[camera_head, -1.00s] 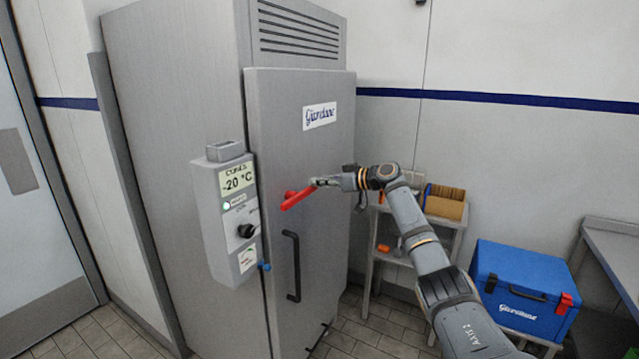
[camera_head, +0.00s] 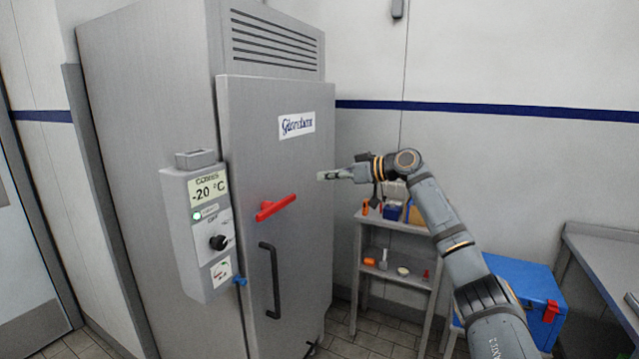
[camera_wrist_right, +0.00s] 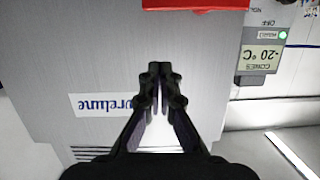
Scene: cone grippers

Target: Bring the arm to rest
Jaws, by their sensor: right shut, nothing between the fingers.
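My right gripper (camera_head: 326,176) is shut and empty in front of the grey freezer door, up and to the right of the red handle (camera_head: 276,207). In the right wrist view the gripper's fingertips (camera_wrist_right: 160,68) are together, and the red handle (camera_wrist_right: 195,4) shows at the top edge, apart from them. The freezer (camera_head: 240,140) has its door shut or nearly so; I cannot tell which. My left gripper is not in view.
A small shelf (camera_head: 395,282) with several items, a blue cool box (camera_head: 525,290) and a grey table (camera_head: 610,262) stand to the right.

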